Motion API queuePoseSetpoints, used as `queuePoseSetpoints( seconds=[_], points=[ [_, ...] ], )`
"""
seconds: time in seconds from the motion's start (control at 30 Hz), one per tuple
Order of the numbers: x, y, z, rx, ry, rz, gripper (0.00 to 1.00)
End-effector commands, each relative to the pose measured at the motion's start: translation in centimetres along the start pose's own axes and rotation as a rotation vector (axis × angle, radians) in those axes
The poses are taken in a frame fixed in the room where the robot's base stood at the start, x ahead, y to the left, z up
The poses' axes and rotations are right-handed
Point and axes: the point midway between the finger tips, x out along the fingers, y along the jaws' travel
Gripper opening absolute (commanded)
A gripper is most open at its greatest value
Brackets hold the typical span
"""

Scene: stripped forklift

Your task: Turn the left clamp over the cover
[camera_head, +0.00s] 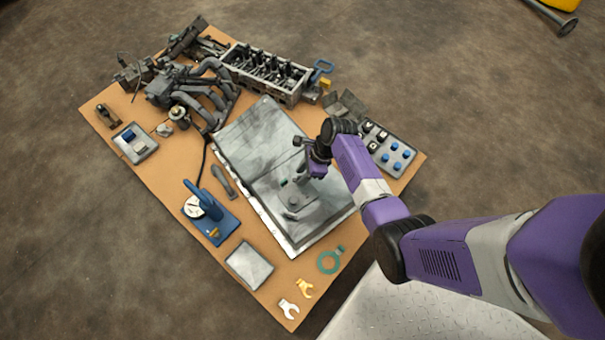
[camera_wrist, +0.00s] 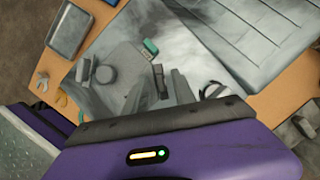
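A flat grey cover plate (camera_head: 312,205) lies on the lower half of a large grey panel (camera_head: 258,130); it also shows in the wrist view (camera_wrist: 125,62). A round slotted fitting (camera_wrist: 213,90) shows at the right. A dark upright piece (camera_wrist: 159,79), possibly a clamp, stands between grey finger-like shapes. My gripper (camera_head: 303,172) is low over the plate. Its fingertips are not clear, so contact and grip cannot be told. Which piece is the left clamp is unclear.
A blue press with a dial (camera_head: 205,207) and a grey tray (camera_head: 250,265) lie left of the panel. Engine parts (camera_head: 265,72) fill the back. A tray of buttons (camera_head: 388,147) is at the right.

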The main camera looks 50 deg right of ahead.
Motion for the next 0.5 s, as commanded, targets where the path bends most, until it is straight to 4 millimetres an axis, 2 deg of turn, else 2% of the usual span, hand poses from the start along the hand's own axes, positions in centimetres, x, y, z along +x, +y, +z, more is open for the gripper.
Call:
queuePoseSetpoints(
  seconds=[0.07, 0.2, 0.23, 0.5],
  points=[
    [-0.02, 0.0, 0.01, 0.0, 0.0, 0.0, 0.3],
    [-0.03, 0.0, -0.01, 0.0, 0.0, 0.0, 0.02],
    [-0.03, 0.0, 0.0, 0.0, 0.0, 0.0, 0.0],
    [-0.05, -0.01, -0.01, -0.006, 0.0, 0.002, 0.0]
  ],
)
